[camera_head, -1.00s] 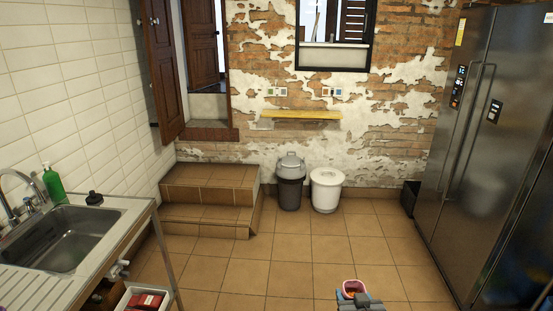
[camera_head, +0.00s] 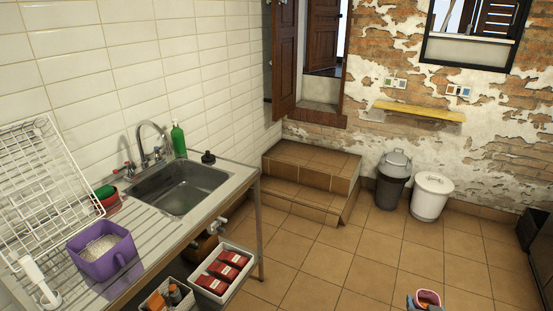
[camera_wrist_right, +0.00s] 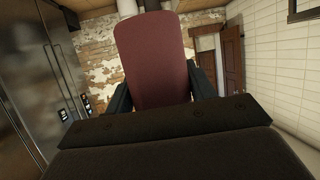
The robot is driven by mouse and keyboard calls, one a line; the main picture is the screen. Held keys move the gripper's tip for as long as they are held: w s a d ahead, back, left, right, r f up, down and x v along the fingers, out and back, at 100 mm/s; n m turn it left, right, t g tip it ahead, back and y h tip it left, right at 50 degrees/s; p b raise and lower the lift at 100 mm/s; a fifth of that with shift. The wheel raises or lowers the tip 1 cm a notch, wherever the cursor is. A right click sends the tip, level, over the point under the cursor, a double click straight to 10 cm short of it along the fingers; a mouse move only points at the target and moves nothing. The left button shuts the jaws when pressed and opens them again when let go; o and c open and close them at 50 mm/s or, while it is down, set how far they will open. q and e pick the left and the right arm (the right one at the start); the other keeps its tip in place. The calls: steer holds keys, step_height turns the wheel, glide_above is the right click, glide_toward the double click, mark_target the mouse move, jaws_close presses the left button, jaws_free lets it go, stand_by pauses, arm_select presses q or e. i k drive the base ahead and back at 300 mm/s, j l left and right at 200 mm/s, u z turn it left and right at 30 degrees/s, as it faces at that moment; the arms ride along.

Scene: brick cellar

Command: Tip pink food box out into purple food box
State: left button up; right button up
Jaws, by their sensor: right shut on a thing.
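The pink food box (camera_head: 428,298) is at the bottom right of the head view, with something orange inside. My right gripper (camera_head: 424,306) is shut on it, and only the gripper's tip shows there. In the right wrist view the pink box (camera_wrist_right: 152,60) stands between the two dark fingers (camera_wrist_right: 158,92), its outer wall toward the camera. The purple food box (camera_head: 104,262) stands on the sink's ribbed drainboard at the left of the head view, with pale, grainy contents. It is far from my right gripper. My left gripper is not in view.
A white wire rack (camera_head: 48,190) leans behind the purple box. A red bowl (camera_head: 108,203), the sink basin (camera_head: 180,187), tap and green bottle (camera_head: 178,140) are nearby. Tiled floor (camera_head: 350,265) is clear.

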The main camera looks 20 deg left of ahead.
mark_target(105, 248)
steer(key=u, duration=0.9)
steer(key=j+u, duration=0.6)
steer(key=i+j, duration=0.1)
steer(key=j, duration=0.15)
